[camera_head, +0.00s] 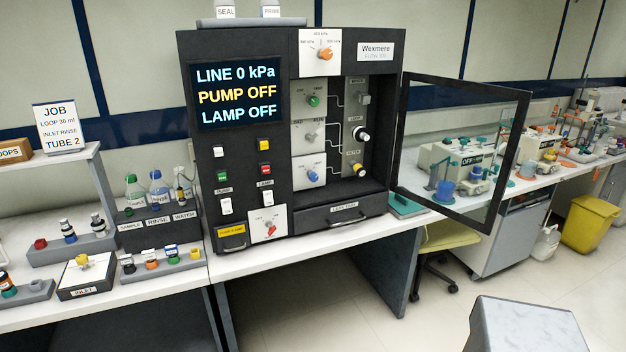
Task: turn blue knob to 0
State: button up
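The blue knob (313,176) sits on a white plate low in the column of valves on the black instrument (240,150). Its pointer direction and the scale marks around it are too small to read. Above it on the same panel are a grey knob (312,136), a green knob (313,100) and an orange knob (324,54). A red knob (270,229) is on a plate at the bottom. The screen (236,92) reads LINE 0 kPa, PUMP OFF, LAMP OFF. My gripper is not in view.
The instrument's framed glass door (516,150) stands open to the right, over the bench edge. A job card (60,127), bottles (158,188) and small racks crowd the left bench. A grey-topped block (525,325) stands at the lower right. A yellow-green chair (447,238) is behind it.

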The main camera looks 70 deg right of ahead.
aim_at(313, 177)
jog(key=u, duration=0.05)
jog(key=k, duration=1.15)
jog(key=z, duration=0.55)
jog(key=i, duration=0.5)
jog(key=u, duration=0.1)
